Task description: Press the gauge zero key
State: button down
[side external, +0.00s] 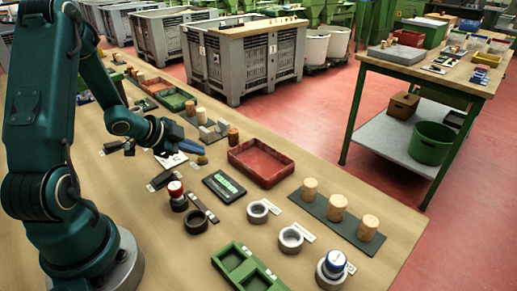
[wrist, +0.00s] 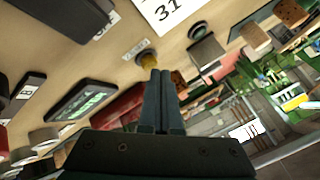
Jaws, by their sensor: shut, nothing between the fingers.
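A small amber-yellow round knob (side external: 202,160) stands on the bench, and it also shows in the wrist view (wrist: 149,61). A small label (wrist: 136,50) lies beside it, too blurred to read. I cannot tell for sure whether this is the gauge zero key. A black device with a green display (side external: 223,186) lies nearby; it shows at the left in the wrist view (wrist: 80,102). My gripper (side external: 199,150) is shut and empty, its fingertips (wrist: 160,72) close to the knob. I cannot tell whether they touch it.
A red tray (side external: 262,176), a green tray (side external: 226,262) and a dark mat with several corks (side external: 318,210) are right of the knob. A red-capped round thing (side external: 175,189) stands nearer. A card marked 31 (wrist: 172,12) lies close to the fingers.

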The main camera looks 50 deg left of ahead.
jog(key=shift+f, duration=0.35)
dwell(0.5)
jog(key=shift+r, duration=0.9)
notch_tip(320, 180, up, 5)
dwell(0.3)
dwell(0.5)
